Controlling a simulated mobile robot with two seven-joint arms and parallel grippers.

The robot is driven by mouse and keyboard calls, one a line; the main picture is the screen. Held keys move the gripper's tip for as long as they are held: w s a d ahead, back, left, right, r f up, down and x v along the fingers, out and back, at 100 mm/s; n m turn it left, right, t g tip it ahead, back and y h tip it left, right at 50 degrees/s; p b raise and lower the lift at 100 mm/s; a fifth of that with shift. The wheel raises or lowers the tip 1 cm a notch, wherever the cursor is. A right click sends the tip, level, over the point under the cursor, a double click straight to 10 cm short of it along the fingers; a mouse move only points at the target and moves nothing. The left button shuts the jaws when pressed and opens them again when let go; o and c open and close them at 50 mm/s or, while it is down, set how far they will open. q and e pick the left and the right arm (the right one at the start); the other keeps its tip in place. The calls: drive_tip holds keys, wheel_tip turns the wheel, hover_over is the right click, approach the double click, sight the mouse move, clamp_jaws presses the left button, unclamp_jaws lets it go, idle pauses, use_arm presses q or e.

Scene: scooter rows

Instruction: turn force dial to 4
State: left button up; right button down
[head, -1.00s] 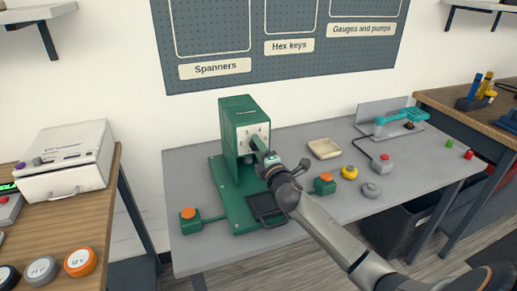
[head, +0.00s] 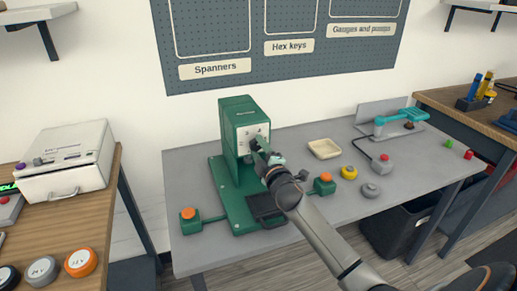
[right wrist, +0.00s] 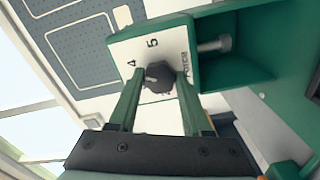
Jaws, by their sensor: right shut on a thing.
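The green press (head: 236,115) stands on the grey bench, with a white dial plate (head: 247,140) on its front. My right gripper (head: 258,147) reaches this plate in the head view. In the right wrist view, the dark force dial (right wrist: 159,77) sits between the two green fingers of my right gripper (right wrist: 157,90), which is shut on it. The plate (right wrist: 140,48) shows the figures 4 and 5 and the word FORCE. A pale mark shows on the dial's left part; its exact setting I cannot tell. My left gripper is not in view.
Orange-topped green buttons (head: 189,214) and (head: 325,183) flank the press base. A cream tray (head: 324,149), a yellow round part (head: 349,172) and a grey one (head: 370,190) lie to the right.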

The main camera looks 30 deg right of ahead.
drive_tip(key=shift+c, duration=1.7)
unclamp_jaws()
drive_tip(key=shift+s, duration=0.1)
drive_tip(key=v, duration=1.2)
drive_tip(key=shift+s+b, duration=0.2)
drive_tip(key=shift+b, duration=0.1)
drive_tip(key=shift+f, duration=0.15)
